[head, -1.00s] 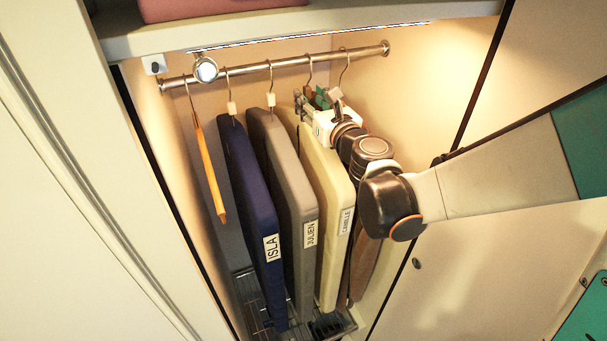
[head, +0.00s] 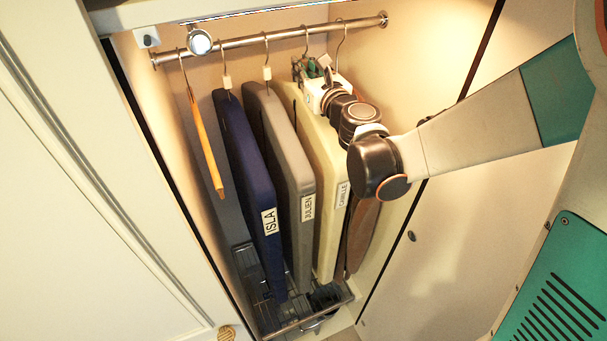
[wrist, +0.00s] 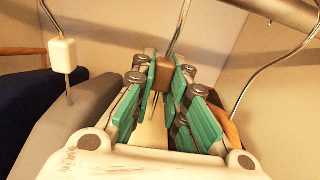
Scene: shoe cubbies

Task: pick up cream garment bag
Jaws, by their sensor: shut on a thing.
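The cream garment bag (head: 322,165), labelled CAMILLE, hangs upright in the closet between a grey bag and a brown one. Its hook reaches the rail (head: 265,40). My gripper (head: 313,70) is at the top of the cream bag, just below the rail. In the wrist view, my gripper's green-padded fingers (wrist: 163,90) are closed in on both sides of the brown block (wrist: 165,72) at the base of the hook. A strip of the cream bag (wrist: 149,136) shows between the fingers. The exact contact is partly hidden by the fingers.
The grey JULIEN bag (head: 288,160) is close on the left, with the navy ISLA bag (head: 252,180) and an orange hanger (head: 206,145) beyond. The brown bag (head: 362,235) is close on the right. A wire rack (head: 310,323) is below.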

